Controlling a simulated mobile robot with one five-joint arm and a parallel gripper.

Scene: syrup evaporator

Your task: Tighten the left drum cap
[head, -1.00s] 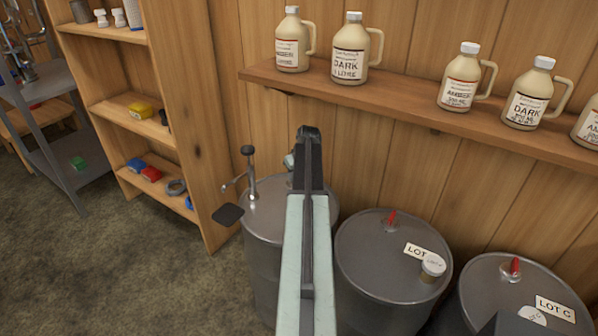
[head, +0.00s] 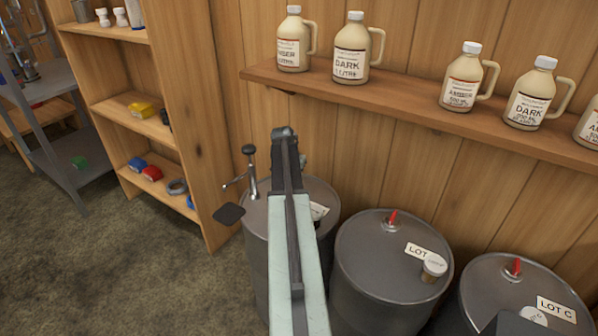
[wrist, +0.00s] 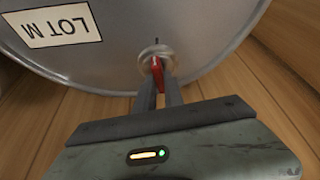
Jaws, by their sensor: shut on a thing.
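The left drum (head: 258,270) is a grey steel barrel standing against the plank wall. Its lid (wrist: 110,30) fills the top of the wrist view, with a white "LOT M" label (wrist: 58,20). The cap (wrist: 157,62) is a red handle on a round metal fitting near the lid's edge. My gripper (wrist: 159,88) is shut on the red handle, one dark finger on each side. In the head view my arm hides the cap and the fingertips, and only part of the label (head: 319,211) shows.
A tap-like metal fitting (head: 251,175) with a black knob rises at the left drum's left edge. The "LOT C" drum (head: 500,290) and a middle drum (head: 365,265) stand to the right. A shelf (head: 400,95) with jugs runs above.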

